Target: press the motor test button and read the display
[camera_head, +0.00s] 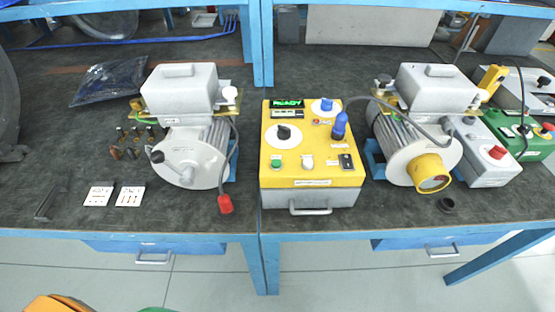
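A yellow-topped test box (312,177) with a grey lower body stands at the middle of the bench. Its display (286,104) shows "READY" in green on black. Its panel has a green button (276,163), a pale button (307,162), a black switch (346,161) and a black knob (284,133) on a white dial. The small labels are unreadable, so I cannot tell which is the motor test button. A blue plug (339,127) sits on the panel, its cable running to the right blower motor (408,146). Neither gripper is in view.
A left blower motor (190,153) has a loose cable ending in a red plug (225,204). A grey box with a red button (494,153) stands right. A blue frame post (262,45) rises behind the test box.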

